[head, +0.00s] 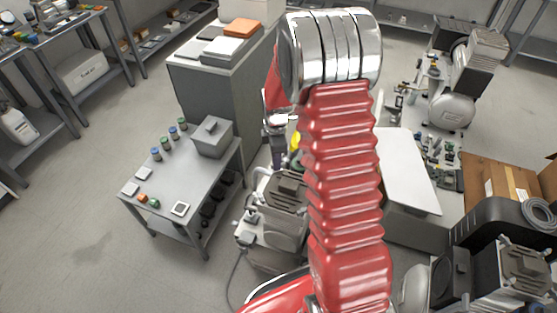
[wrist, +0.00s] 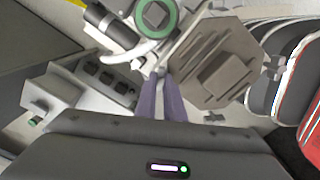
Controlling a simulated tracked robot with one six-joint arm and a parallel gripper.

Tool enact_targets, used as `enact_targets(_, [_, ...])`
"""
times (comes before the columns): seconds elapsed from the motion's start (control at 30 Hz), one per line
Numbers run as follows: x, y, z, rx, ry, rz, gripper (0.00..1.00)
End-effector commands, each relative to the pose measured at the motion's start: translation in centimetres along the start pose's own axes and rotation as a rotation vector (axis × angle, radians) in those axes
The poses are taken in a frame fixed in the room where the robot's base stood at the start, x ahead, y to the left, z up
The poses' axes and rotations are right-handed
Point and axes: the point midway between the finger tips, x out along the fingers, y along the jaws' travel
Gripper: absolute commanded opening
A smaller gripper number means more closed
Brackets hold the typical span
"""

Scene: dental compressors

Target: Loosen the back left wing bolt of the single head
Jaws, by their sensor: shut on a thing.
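The single head (wrist: 215,65) is a grey-brown ribbed block with a raised square centre, right of my fingers in the wrist view. The compressor head (head: 287,188) shows partly in the head view, behind my red arm. My gripper (wrist: 162,80) has two purple fingers close together, shut on a small grey wing bolt (wrist: 160,72) at the head's left edge. The fingertips cover most of this bolt, so its turn angle is unclear. Other wing bolts show at the head's right edge (wrist: 270,70) and lower edge (wrist: 213,117).
A round green-ringed fitting (wrist: 157,15) and a black cylinder (wrist: 110,25) sit close beyond my fingertips. A grey bench (head: 180,180) with small parts stands left of the compressor, a white-topped table (head: 408,170) to the right. Open floor lies at the left.

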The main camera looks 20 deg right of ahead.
Motion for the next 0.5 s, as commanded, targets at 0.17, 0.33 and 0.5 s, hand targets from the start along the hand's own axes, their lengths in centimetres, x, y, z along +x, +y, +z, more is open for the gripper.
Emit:
enact_targets(0.17, [-0.08, 0.15, 0.15, -0.13, -0.001, 0.004, 0.0])
enact_targets(0.33, [-0.09, 0.16, 0.14, -0.216, -0.002, 0.004, 0.0])
enact_targets(0.5, [-0.09, 0.17, 0.14, -0.262, -0.002, 0.004, 0.0])
